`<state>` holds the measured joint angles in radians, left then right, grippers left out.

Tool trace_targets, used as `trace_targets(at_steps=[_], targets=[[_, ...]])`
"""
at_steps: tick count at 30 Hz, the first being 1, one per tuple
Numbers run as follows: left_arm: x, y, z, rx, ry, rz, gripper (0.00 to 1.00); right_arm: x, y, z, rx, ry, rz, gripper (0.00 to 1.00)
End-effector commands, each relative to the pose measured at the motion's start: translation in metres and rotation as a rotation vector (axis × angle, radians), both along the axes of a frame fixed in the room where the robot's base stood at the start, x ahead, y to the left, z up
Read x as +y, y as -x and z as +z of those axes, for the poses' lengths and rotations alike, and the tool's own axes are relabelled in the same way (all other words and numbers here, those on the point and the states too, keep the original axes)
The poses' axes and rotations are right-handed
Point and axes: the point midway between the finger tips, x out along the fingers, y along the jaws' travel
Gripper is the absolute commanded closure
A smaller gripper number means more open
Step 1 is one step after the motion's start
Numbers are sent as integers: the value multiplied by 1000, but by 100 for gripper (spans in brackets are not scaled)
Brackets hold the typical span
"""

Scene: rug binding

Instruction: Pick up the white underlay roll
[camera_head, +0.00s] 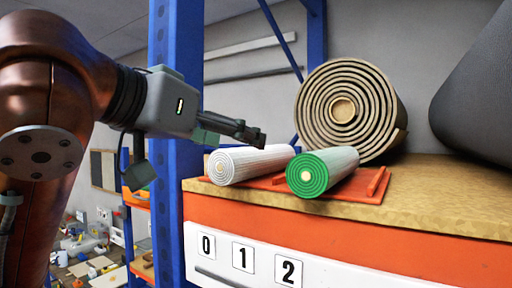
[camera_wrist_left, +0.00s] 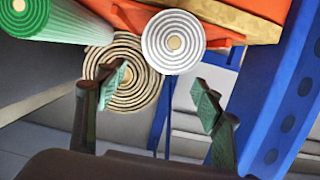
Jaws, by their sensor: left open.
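The white underlay roll (camera_head: 250,164) lies on a red tray (camera_head: 374,184) on the shelf, its spiral end facing the front. In the left wrist view the white roll (camera_wrist_left: 173,42) shows end-on, above and between the open fingers. My left gripper (camera_head: 262,138) comes in from the left, just above and behind the white roll in the head view. It is open with nothing between its fingers (camera_wrist_left: 165,95). I cannot tell from the head view whether it touches the roll. My right gripper is not in view.
A green roll (camera_head: 322,172) lies right beside the white one on the tray. A blue upright post (camera_head: 176,60) is close to my left arm. The wooden shelf (camera_head: 450,195) is bare at right, below a dark grey shape (camera_head: 480,90).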

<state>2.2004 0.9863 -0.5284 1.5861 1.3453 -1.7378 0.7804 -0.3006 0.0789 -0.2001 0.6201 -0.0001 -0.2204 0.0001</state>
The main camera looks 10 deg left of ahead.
Motion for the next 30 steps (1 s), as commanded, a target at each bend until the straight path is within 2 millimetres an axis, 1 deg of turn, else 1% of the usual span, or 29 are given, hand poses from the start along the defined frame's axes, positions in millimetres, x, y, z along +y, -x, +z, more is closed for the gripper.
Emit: trace_targets(at_steps=[3, 6, 11, 17, 21, 24, 30], targets=[[-6, -6, -12, 43, -22, 16, 38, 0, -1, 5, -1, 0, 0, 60], [-10, -16, -17, 51, -24, 18, 38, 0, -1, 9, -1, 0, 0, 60], [-15, -30, -21, 49, -23, 17, 38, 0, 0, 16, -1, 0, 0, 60], [-22, -55, -27, 47, -24, 17, 38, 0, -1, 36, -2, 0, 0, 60], [-28, -69, -32, 47, -21, 16, 38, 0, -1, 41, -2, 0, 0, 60], [-30, -72, -35, 45, -19, 15, 38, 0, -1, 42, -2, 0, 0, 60], [-30, -72, -36, 45, -20, 15, 38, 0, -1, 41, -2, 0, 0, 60]])
